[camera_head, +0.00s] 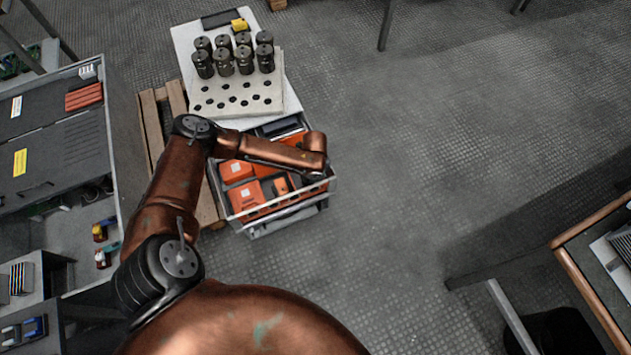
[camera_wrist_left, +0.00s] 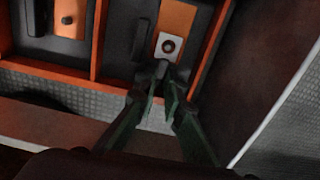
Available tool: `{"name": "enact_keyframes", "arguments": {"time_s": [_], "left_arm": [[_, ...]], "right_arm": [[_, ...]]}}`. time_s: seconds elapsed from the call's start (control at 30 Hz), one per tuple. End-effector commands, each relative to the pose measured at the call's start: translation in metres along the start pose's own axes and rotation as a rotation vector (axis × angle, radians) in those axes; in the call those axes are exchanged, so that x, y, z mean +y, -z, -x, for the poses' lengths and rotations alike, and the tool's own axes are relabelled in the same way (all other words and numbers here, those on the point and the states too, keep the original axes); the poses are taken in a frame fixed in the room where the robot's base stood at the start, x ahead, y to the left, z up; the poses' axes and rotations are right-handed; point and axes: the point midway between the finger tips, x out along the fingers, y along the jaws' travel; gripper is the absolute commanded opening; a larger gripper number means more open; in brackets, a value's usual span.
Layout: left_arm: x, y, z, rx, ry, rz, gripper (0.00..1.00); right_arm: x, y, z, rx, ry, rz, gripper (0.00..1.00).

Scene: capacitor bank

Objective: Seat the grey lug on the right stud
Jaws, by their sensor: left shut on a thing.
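A pale grey plate with a dark round hole, which looks like the grey lug (camera_wrist_left: 168,46), shows in the left wrist view against an orange part. My left gripper (camera_wrist_left: 166,78) comes up from the bottom of that view, its fingertips close together at the lug's near edge and shut on it. In the head view my left arm reaches over the open drawer (camera_head: 238,222), and the gripper is largely hidden below the wrist. My right gripper is in neither view.
The drawer holds orange and dark parts (camera_head: 243,196); an orange divider (camera_wrist_left: 97,40) runs close to my left gripper. Behind stands a pale holed board (camera_head: 235,108) with several black cylinders (camera_head: 225,63). A wooden pallet (camera_head: 152,125) is at left.

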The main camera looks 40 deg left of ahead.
Motion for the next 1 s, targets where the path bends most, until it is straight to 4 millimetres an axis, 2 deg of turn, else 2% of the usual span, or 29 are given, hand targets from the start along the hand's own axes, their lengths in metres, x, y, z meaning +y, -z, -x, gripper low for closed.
{"name": "enact_keyframes", "arguments": {"time_s": [0.87,0.9,1.0], "left_arm": [[0.0002,0.0,-0.0042,0.0,0.0,0.0,0.0],[0.0003,0.0,-0.0042,0.0,0.0,0.0,0.09],[0.0002,0.0,-0.0042,0.0,0.0,0.0,0.16]], "right_arm": [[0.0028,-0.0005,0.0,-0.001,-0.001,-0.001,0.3],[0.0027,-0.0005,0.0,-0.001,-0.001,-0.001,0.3],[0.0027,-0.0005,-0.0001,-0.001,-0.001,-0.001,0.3]]}}
